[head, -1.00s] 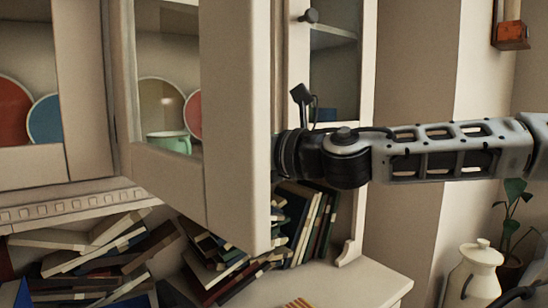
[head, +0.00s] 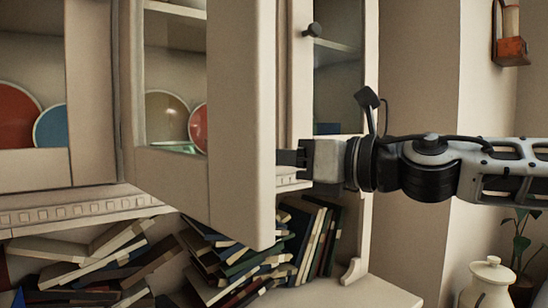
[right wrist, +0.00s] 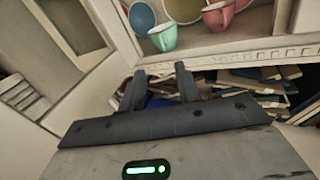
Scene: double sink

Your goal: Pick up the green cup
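The green cup (right wrist: 162,37) stands upright near the front edge of the cabinet shelf in the right wrist view. In the head view only a sliver of green (head: 186,147) shows through the door glass; the door's lower frame hides the rest. My right gripper (right wrist: 162,76) is open and empty, its two fingers apart and below the cup in the wrist view, not touching it. In the head view the right gripper (head: 292,158) is partly hidden behind the open door's edge. My left gripper is not in view.
The open cabinet door (head: 243,120) stands between the head camera and the gripper. A pink cup (right wrist: 219,14) is right of the green one, with plates (head: 166,117) behind. Tumbled books (head: 225,265) fill the space below the cabinet. A white jar (head: 487,284) stands lower right.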

